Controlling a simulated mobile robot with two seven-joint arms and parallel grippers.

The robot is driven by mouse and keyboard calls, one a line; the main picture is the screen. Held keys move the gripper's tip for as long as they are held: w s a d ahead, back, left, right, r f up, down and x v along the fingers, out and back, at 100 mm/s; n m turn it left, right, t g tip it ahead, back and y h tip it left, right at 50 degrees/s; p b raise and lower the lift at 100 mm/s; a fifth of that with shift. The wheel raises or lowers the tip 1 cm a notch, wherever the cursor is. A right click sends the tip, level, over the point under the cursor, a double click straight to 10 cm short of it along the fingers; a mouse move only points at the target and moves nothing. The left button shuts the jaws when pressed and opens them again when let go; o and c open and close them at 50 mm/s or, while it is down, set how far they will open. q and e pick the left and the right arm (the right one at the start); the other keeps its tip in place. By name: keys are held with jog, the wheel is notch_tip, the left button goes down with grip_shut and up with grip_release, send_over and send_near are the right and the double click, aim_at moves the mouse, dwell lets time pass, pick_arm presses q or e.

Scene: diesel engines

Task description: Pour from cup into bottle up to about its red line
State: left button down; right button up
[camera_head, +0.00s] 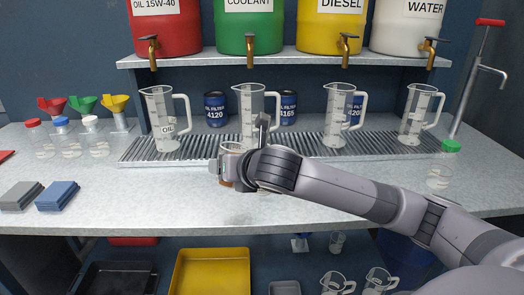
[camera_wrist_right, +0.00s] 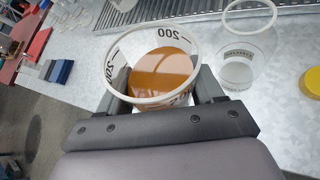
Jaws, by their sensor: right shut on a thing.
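My right gripper (camera_head: 238,168) is shut on a clear measuring cup (camera_head: 226,166) above the front of the counter. In the right wrist view the cup (camera_wrist_right: 152,62) shows amber-brown liquid inside and dark marks reading 200. The gripper's fingers (camera_wrist_right: 160,92) are on either side of it. Beside it on the right is an open clear container (camera_wrist_right: 238,62) with a dark label, apparently the bottle. It stands apart from the cup. I cannot make out a red line on it. In the head view my right arm covers most of this spot. My left gripper is not in view.
A yellow lid (camera_wrist_right: 311,82) lies right of the clear container. Several clear jugs (camera_head: 165,120) stand on a ribbed tray (camera_head: 205,150) below tapped drums. Capped bottles (camera_head: 66,140) and funnels are at left, with grey and blue cloths (camera_head: 57,196). The front counter is mostly free.

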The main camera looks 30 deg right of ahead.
aim_at(232, 147)
jog(key=shift+d+r, duration=0.1)
jog(key=shift+d, duration=0.1)
jog(key=shift+w+d+r+m+y, duration=0.1)
jog(key=shift+d+r+m+y, duration=0.1)
jog(key=shift+r, duration=0.15)
jog(key=shift+d+r+m+y, duration=0.1)
jog(key=shift+r+m+y, duration=0.1)
jog(key=shift+r, duration=0.3)
jog(key=shift+w+d+r+m+g+y+b, duration=0.1)
jog(key=shift+d+r+m+g+y+b, duration=0.2)
jog(key=shift+r+m+y+b, duration=0.25)
jog(key=shift+d+r, duration=0.2)
jog(key=shift+r, duration=0.25)
jog(key=shift+d+r, duration=0.2)
jog(key=shift+r, duration=0.25)
jog(key=shift+w+r+m+y+b, duration=0.1)
jog(key=shift+r+m+y+b, duration=0.2)
jog(key=shift+m+y+b, duration=0.45)
dwell(0.3)
jog(key=shift+r+b, duration=0.15)
jog(key=shift+b, duration=0.3)
jog(key=shift+r+m+g+y+b, duration=0.3)
jog(key=shift+m+g+y+b, duration=0.1)
jog(key=shift+y+b, duration=0.15)
dwell(1.1)
jog(key=shift+f+m+y+b, duration=0.5)
jog(key=shift+f+b, duration=0.55)
jog(key=shift+b, duration=0.8)
